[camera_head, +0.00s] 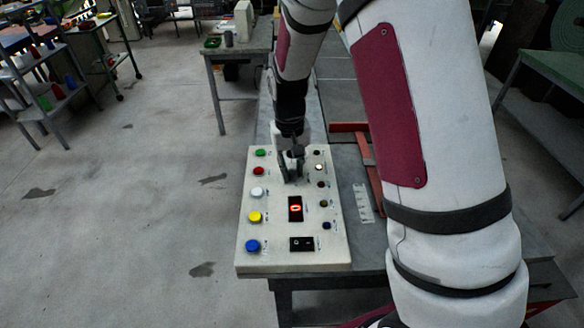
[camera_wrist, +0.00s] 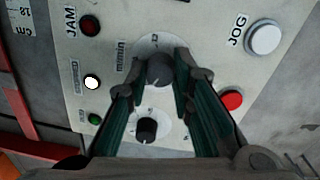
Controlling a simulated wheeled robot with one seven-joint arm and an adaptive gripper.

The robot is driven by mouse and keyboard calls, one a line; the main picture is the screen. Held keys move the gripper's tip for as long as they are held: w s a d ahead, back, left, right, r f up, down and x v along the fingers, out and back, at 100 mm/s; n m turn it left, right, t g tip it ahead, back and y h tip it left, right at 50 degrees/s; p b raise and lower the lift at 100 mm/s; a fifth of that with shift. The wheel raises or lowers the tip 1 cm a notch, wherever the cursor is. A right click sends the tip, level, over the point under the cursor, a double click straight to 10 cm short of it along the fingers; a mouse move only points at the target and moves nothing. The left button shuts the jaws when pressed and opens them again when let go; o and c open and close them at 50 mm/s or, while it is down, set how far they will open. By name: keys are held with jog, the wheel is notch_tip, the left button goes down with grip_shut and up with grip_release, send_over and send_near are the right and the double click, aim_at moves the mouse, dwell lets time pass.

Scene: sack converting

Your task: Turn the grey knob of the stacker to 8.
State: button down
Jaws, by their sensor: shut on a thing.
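The panel (camera_head: 247,205) is a pale slab with buttons, lamps and two dial knobs. In the wrist view, a grey knob (camera_wrist: 160,70) stands between my fingertips, on a round white dial with the number 12 at its top and "m/min" printed to its left. My gripper (camera_wrist: 172,72) is shut on this knob. In the head view my gripper (camera_head: 291,168) points down onto the upper part of the panel and hides the knobs. A second, black knob (camera_wrist: 147,131) with a pale mark sits lower, between the fingers. The grey knob's pointer cannot be read.
A red digit display (camera_head: 295,208) shows 0, with a black switch (camera_head: 301,244) below it. Green, red, white, yellow and blue buttons (camera_head: 253,217) line the left side. In the wrist view, a white JOG button (camera_wrist: 264,38) and a red button (camera_wrist: 231,100) lie close right of my fingers.

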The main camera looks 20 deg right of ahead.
aim_at(290, 172)
jog(key=c, duration=1.4)
grip_release()
jog(key=shift+r, duration=0.1)
notch_tip(290, 172, up, 12)
jog(key=shift+a, duration=0.25)
jog(key=s+r+t, duration=0.3)
jog(key=s+r, duration=0.9)
jog(key=s+r+n+t, duration=0.1)
jog(key=s+t, duration=0.1)
jog(key=s, duration=1)
jog(key=shift+d+r+t, duration=0.3)
jog(key=shift+r, duration=0.05)
